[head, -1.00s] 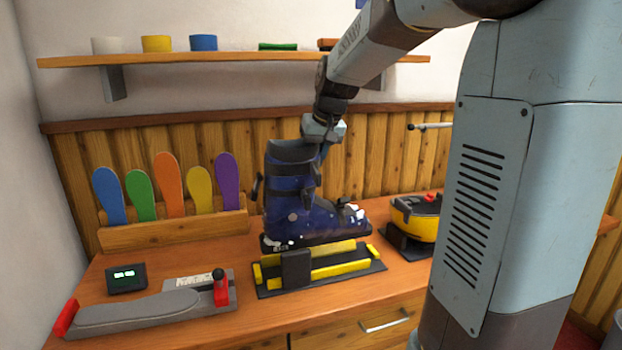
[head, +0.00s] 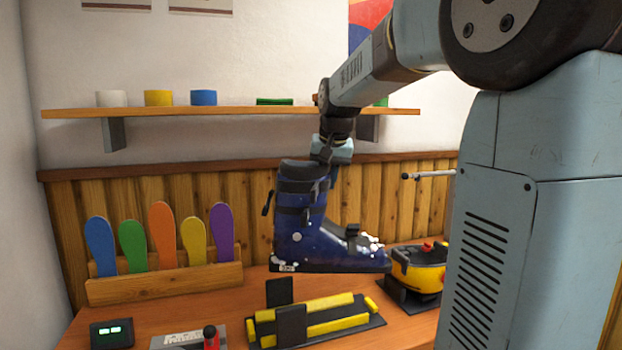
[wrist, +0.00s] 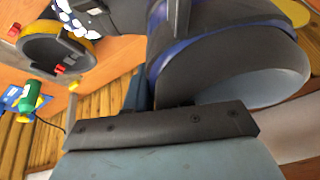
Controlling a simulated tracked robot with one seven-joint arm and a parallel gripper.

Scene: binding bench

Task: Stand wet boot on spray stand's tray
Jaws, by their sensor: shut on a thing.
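The blue ski boot (head: 312,235) hangs upright in the head view, with whitish wet or snowy patches on its toe and heel. My gripper (head: 325,165) is shut on the top of its cuff and holds it clear of the bench. In the wrist view the dark boot cuff (wrist: 215,75) lies against a black finger of my gripper (wrist: 165,128); the other finger is hidden. I cannot make out the spray stand's tray for certain. A thin horizontal rod (head: 428,175) shows at the right, its base hidden behind my arm column.
Below the boot is a black cradle with yellow rails (head: 335,318). A yellow and black round device (head: 422,270) stands close to its right. Coloured insoles stand in a wooden rack (head: 165,285) at left. A shelf (head: 230,112) runs along the wall above.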

